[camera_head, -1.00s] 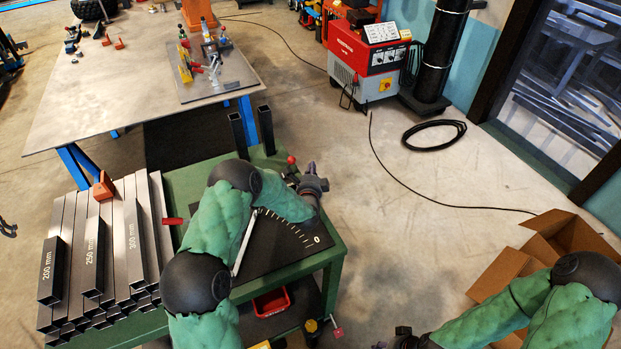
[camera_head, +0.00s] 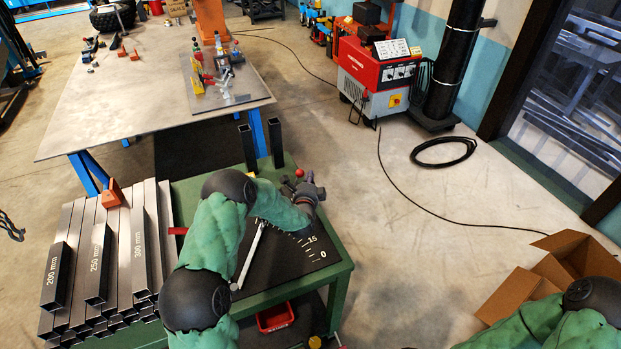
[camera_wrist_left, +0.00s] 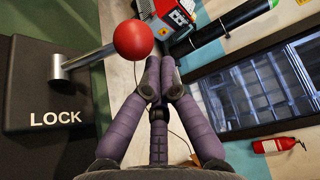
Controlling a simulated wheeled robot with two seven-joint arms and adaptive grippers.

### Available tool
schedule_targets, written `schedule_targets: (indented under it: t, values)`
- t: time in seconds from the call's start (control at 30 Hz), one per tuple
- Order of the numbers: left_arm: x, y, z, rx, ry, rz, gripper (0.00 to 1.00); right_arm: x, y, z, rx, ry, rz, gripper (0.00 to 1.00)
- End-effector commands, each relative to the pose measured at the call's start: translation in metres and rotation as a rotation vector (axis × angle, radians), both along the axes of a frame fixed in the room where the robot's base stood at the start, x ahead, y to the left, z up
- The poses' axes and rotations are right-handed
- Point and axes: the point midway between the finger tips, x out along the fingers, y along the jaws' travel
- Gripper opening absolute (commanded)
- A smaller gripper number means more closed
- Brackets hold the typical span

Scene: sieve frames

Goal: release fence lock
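The lock lever's red ball knob (camera_head: 299,173) stands at the far right of the green bench. In the left wrist view the red knob (camera_wrist_left: 133,40) tops a metal lever (camera_wrist_left: 88,60) rising from a dark block (camera_wrist_left: 40,85) marked LOCK. My left gripper (camera_head: 316,184) is beside the knob in the head view. In the wrist view its purple fingers (camera_wrist_left: 160,70) have their tips together, right of the knob, with nothing seen between them. A pale fence bar (camera_head: 250,252) lies across the dark angle scale (camera_head: 290,262), partly hidden by my left arm. My right gripper is out of view.
Steel tubes (camera_head: 70,235) are stacked at the bench's left. Two upright black posts (camera_head: 276,140) stand at its back edge. A steel table (camera_head: 130,100) with a fixture is behind. An open cardboard box (camera_head: 530,285) is at right. The floor between is mostly clear.

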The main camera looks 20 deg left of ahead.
Motion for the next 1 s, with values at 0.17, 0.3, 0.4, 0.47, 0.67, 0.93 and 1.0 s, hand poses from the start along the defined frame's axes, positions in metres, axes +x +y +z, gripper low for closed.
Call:
schedule_targets:
  t: [0.17, 0.3, 0.4, 0.47, 0.67, 0.93, 1.0]
  values:
    - [-0.002, 0.002, 0.000, -0.019, -0.022, 0.000, 0.00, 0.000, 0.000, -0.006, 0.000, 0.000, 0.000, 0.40]
    - [-0.003, 0.003, 0.002, -0.035, -0.039, 0.000, 0.00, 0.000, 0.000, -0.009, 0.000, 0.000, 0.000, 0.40]
    - [-0.004, 0.003, 0.002, -0.043, -0.049, 0.001, 0.00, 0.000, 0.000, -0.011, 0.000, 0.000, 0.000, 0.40]
    - [-0.004, 0.004, 0.003, -0.050, -0.056, 0.001, 0.00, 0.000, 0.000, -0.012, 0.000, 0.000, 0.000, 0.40]
    - [-0.006, 0.006, 0.005, -0.072, -0.082, 0.001, 0.00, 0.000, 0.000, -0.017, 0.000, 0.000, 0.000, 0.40]
    - [-0.009, 0.009, 0.007, -0.110, -0.124, 0.002, 0.00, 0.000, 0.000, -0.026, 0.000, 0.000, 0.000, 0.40]
    - [-0.010, 0.010, 0.008, -0.123, -0.141, 0.003, 0.00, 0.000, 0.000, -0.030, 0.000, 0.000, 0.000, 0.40]
